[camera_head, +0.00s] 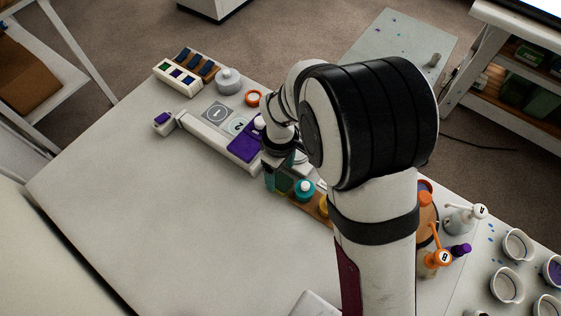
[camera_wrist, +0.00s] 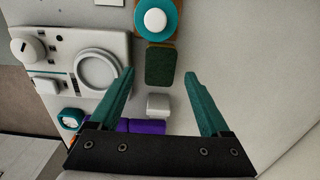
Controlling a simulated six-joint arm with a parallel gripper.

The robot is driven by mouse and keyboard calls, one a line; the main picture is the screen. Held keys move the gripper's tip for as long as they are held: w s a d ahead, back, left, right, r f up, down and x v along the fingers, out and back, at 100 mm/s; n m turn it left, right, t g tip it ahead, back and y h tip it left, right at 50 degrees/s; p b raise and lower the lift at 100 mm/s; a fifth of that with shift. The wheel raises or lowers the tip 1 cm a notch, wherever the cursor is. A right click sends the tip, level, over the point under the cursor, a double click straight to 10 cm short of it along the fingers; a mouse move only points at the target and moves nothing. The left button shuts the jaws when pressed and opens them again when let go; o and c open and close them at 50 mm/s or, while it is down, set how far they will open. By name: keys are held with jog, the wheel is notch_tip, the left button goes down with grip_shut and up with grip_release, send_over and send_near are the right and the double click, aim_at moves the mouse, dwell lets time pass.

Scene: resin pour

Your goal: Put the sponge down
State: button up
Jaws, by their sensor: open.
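The sponge (camera_wrist: 160,66) is a dark green block in the wrist view, lying flat beside the end of a wooden holder. My gripper (camera_wrist: 160,74) is open, with one teal finger to the left of the sponge and one to the right. There is a visible gap on both sides, and neither finger touches it. In the head view my gripper (camera_head: 273,174) is low over the bench and partly hidden by my arm. A dark green patch beside it there looks like the sponge (camera_head: 285,183).
A teal-topped bottle (camera_head: 304,189) stands close to the sponge. A small white block (camera_wrist: 158,104) lies near it, with a grey device with a round ring (camera_wrist: 100,68) to the left. The bench (camera_head: 150,220) is bare at front left.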

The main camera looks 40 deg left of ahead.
aim_at(281, 180)
notch_tip(281, 180, up, 8)
jog(key=f, duration=0.1)
jog(key=w+d+r+m, duration=0.1)
jog(key=d+r+m, duration=0.5)
jog(key=d, duration=0.4)
jog(key=s+d+r+m+y, duration=0.1)
jog(key=s+d+r+m, duration=0.1)
jog(key=s+d+m, duration=0.4)
jog(key=s+d+r+m, duration=0.1)
jog(key=s+d+m, duration=0.5)
jog(key=d+m, duration=0.4)
jog(key=shift+s+d+r+m+y, duration=0.2)
jog(key=shift+d+r+m+y, duration=0.2)
jog(key=shift+m, duration=0.4)
jog(key=shift+c, duration=0.9)
